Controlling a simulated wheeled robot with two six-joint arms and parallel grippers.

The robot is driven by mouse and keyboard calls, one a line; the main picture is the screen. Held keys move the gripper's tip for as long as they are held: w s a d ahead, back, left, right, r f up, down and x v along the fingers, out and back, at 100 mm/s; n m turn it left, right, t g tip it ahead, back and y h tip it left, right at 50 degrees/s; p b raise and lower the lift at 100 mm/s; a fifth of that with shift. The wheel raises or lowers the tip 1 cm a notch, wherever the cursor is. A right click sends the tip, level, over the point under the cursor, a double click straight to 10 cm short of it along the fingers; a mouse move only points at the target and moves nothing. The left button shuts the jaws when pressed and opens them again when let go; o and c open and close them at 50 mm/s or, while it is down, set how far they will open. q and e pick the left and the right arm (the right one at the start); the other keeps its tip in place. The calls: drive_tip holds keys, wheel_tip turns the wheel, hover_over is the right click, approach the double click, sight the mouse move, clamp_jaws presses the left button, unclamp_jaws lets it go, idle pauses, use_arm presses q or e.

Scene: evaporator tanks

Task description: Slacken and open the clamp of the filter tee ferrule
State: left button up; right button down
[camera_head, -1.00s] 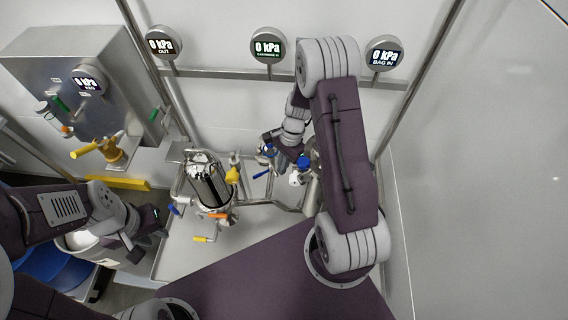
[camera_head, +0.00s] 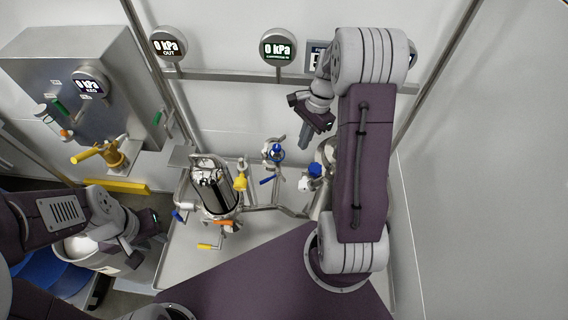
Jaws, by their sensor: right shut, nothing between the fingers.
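My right gripper (camera_head: 303,142) is raised behind the pipework, fingers shut and empty, apart from the fittings below it. A blue-topped valve (camera_head: 276,152) stands on the pipe run just left of those fingers. A second fitting with blue and white parts (camera_head: 311,178) sits below them, partly beside my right arm. I cannot make out which fitting is the filter tee ferrule, or its clamp, at this size. My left gripper (camera_head: 150,248) is open and empty at the lower left, by a white bucket and away from the pipework.
A steel and glass cylinder (camera_head: 213,188) with yellow and orange handles stands on the grey tray (camera_head: 195,262). The white bucket (camera_head: 84,250) and a blue drum (camera_head: 32,268) are at the lower left. Gauges, including one reading 0 kPa (camera_head: 279,50), line the rail behind.

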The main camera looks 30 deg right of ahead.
sight(271, 169)
use_arm(q)
drive_tip(key=shift+s+d+f+b, duration=0.2)
drive_tip(key=shift+s+b, duration=0.1)
drive_tip(key=shift+b, duration=0.15)
use_arm(e)
drive_tip(key=s+a+f, duration=0.1)
drive_tip(key=a+f, duration=0.5)
drive_tip(key=f, duration=0.3)
drive_tip(key=shift+s+f, duration=0.2)
drive_tip(key=shift+s, duration=0.1)
drive_tip(key=shift+a, duration=0.1)
